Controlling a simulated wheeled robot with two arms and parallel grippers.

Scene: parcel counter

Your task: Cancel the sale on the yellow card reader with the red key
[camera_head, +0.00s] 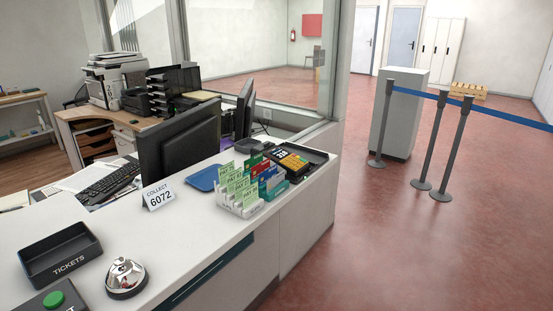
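The yellow card reader (292,161) lies near the far end of the white counter, at a dark tray and behind a rack of cards. Its keys are too small to tell apart, so I cannot make out the red key. The card rack (239,207) holds green, red, teal and blue cards and partly hides what is behind it. Neither of my grippers shows in the head view.
On the counter (196,237) are a black tickets tray (60,254), a silver bell (125,277), a green button box (54,299), a "COLLECT 6072" sign (158,196), a blue tray (205,178) and a monitor (180,145). Open red floor (400,250) lies to the right.

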